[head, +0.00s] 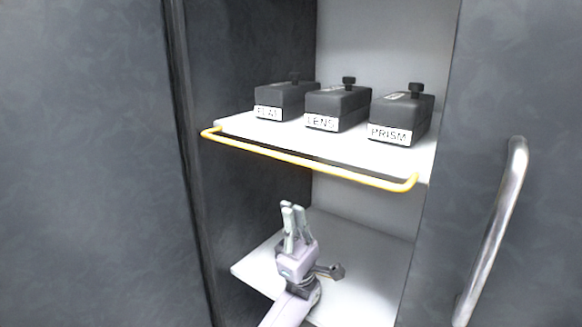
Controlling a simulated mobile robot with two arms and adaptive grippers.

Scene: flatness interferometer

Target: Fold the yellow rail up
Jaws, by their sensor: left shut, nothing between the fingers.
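The yellow rail (300,160) is a thin bar with bent ends. It runs along the front of the upper white shelf (290,138), at about the height of the shelf edge, and slopes down to the right in the head view. My left gripper (293,207) is below the rail, in front of the lower shelf, with its fingers pointing up. It is shut and empty, and a gap shows between its fingertips and the rail. My right gripper is not in view.
Three dark boxes labelled FLAT (283,100), LENS (337,107) and PRISM (401,117) stand on the upper shelf behind the rail. The lower shelf (355,270) looks bare. A metal handle (492,230) stands out at the right. Dark cabinet panels flank the opening.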

